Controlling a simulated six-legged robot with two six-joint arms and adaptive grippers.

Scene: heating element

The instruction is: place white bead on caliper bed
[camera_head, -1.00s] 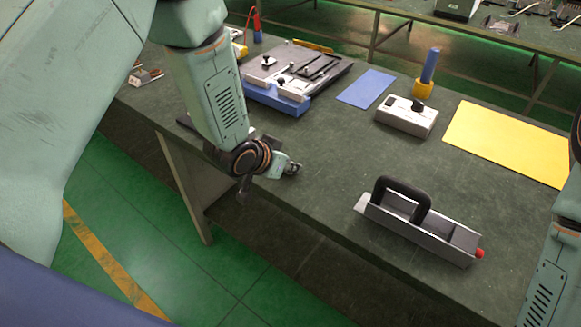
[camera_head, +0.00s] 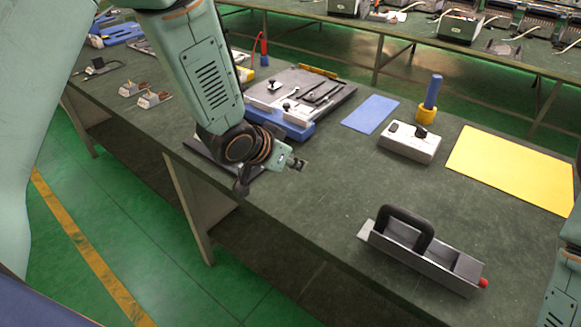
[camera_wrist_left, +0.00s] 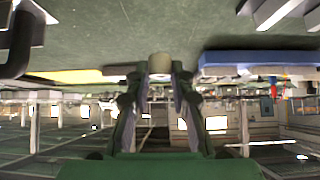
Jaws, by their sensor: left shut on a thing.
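My left gripper (camera_head: 297,163) hangs over the near edge of the green bench, low and in front of the blue-based fixture. In the left wrist view its fingers (camera_wrist_left: 160,82) are shut on a small pale, off-white cylindrical piece, the white bead (camera_wrist_left: 160,63), at the tips. The bead is too small to make out in the head view. A grey plate fixture with dark rails (camera_head: 318,92) on a blue base (camera_head: 290,127) stands behind the gripper. A grey channel with a black arched handle (camera_head: 420,255) lies to the right. I cannot tell which is the caliper bed.
A blue mat (camera_head: 370,113), a grey box with black knobs (camera_head: 409,142), a blue peg in a yellow holder (camera_head: 430,100) and a yellow mat (camera_head: 515,165) lie on the bench. Small blocks (camera_head: 145,95) lie at left. The bench before the blue mat is clear.

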